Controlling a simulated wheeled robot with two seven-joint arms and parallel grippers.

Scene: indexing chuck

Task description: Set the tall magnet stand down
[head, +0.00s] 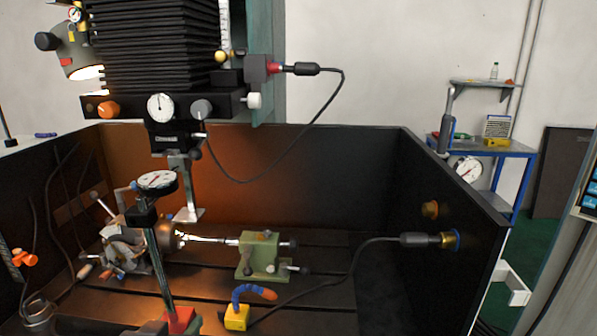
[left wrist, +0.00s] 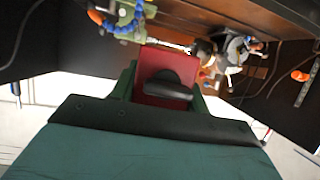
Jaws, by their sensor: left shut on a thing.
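The tall magnet stand has a red base (head: 180,318), a grey post (head: 160,265) and a dial gauge (head: 157,181) at its top. It stands roughly upright, its post leaning slightly in the head view. My left gripper (head: 182,328), at the bottom edge of the head view, is shut on the red base. In the left wrist view the red base (left wrist: 160,92), with a black knob, sits between the green fingers. Its underside is hidden, so I cannot tell whether it touches the machine table (head: 325,298). My right gripper is not in view.
A yellow block with a blue hose (head: 236,317) stands just right of the stand. The green tailstock (head: 259,256) and the chuck unit (head: 126,245) lie behind it. The machine head (head: 160,108) hangs above. Dark enclosure walls (head: 440,205) surround the table.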

